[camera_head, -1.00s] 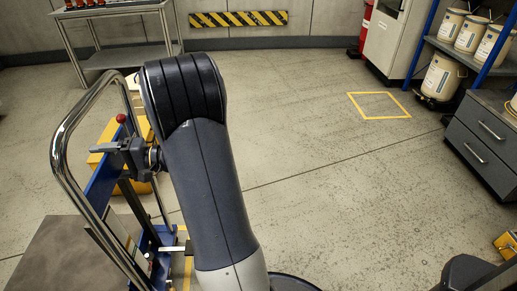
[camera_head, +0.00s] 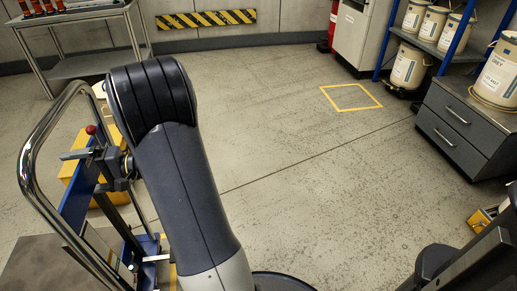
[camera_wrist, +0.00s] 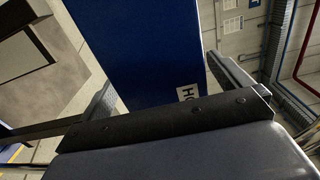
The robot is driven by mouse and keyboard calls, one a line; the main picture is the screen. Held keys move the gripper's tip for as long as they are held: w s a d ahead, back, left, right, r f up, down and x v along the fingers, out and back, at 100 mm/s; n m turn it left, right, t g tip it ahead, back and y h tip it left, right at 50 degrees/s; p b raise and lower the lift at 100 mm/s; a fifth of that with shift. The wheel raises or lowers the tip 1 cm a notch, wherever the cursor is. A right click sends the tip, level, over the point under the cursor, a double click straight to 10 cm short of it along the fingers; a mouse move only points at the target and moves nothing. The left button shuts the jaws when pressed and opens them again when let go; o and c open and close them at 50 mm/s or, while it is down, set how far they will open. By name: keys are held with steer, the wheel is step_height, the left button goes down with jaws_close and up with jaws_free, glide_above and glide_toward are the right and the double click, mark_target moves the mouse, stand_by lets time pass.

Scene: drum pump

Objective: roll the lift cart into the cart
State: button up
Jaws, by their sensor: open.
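The lift cart stands at the left of the head view, with a bent chrome push handle (camera_head: 37,128), a blue mast (camera_head: 75,207) and a red knob (camera_head: 91,130). My gripper (camera_head: 76,157) is beside the mast's upper part, near the handle. In the wrist view my gripper (camera_wrist: 160,80) has its two fingers apart, with a blue panel (camera_wrist: 145,45) bearing a white label between or behind them. I cannot tell whether a finger touches it. My arm hides part of the lift cart's base. I cannot make out a second cart for certain.
A yellow floor square (camera_head: 350,108) lies empty at the back right. Drawers (camera_head: 462,130) and a blue-framed rack (camera_head: 450,45) with several tubs line the right. A grey table (camera_head: 95,63) stands back left. A yellow object (camera_head: 78,170) is behind the lift cart. The middle floor is clear.

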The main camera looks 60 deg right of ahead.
steer(key=b+v, duration=0.2)
steer(key=v, duration=1)
steer(key=shift+b, duration=0.35)
steer(key=shift+a, duration=0.1)
steer(key=p+x, duration=0.3)
steer(key=x, duration=0.9)
steer(key=shift+r, duration=0.1)
steer(key=shift+f+b, duration=0.3)
steer(key=shift+b, duration=0.05)
steer(key=shift+r, duration=0.1)
